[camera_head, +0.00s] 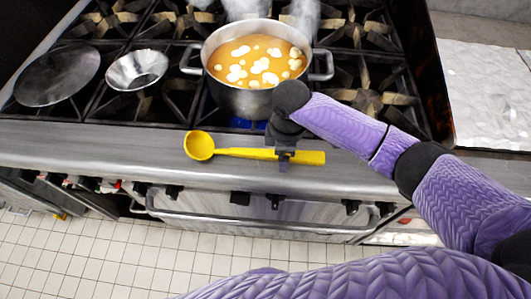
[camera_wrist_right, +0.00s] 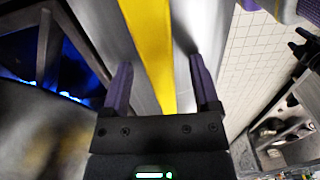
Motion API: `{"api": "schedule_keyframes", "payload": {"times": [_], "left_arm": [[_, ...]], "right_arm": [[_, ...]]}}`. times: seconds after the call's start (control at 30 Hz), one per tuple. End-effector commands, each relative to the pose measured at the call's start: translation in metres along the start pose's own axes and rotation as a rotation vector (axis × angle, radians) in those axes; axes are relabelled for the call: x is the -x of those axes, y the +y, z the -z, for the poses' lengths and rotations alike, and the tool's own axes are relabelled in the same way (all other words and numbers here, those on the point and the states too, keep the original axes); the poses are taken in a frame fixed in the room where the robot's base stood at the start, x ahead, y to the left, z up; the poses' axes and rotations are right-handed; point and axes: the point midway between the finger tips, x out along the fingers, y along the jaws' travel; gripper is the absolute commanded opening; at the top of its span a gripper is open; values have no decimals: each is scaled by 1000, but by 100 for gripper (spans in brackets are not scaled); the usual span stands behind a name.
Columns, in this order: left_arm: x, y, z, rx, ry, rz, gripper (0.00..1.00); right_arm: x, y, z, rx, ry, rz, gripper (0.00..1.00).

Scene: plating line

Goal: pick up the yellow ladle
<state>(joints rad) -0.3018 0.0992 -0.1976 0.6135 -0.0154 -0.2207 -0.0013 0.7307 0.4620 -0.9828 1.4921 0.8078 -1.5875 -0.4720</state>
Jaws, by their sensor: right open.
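The yellow ladle (camera_head: 240,152) lies on the steel front ledge of the stove, its bowl to the left and its handle to the right. My right gripper (camera_head: 284,157) is at the handle, nearer its right end. In the right wrist view the yellow handle (camera_wrist_right: 152,55) runs between the two fingers of the open gripper (camera_wrist_right: 163,85), with a gap on each side. Whether a finger touches it cannot be told. My left gripper is not in view.
A steel pot (camera_head: 243,101) of orange soup with pale pieces stands on a burner with a blue flame, just behind my right gripper. A metal bowl (camera_head: 137,70) and a round lid (camera_head: 57,75) lie on the stove at left. The ledge (camera_head: 90,145) left of the ladle is clear.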

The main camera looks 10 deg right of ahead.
Motion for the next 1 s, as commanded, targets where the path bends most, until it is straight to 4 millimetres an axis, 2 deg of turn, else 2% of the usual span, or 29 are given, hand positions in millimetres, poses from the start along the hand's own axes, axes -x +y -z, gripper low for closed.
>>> {"api": "schedule_keyframes", "payload": {"times": [0.07,0.43,0.77,0.87,1.0], "left_arm": [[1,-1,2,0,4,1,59],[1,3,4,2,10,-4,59],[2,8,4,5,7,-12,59],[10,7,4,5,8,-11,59],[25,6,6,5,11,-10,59]], "right_arm": [[1,0,0,0,0,0,78],[1,0,0,0,0,0,2],[3,0,0,-1,0,-1,0],[21,1,0,-1,1,-3,0],[62,1,0,1,2,-4,0]]}}
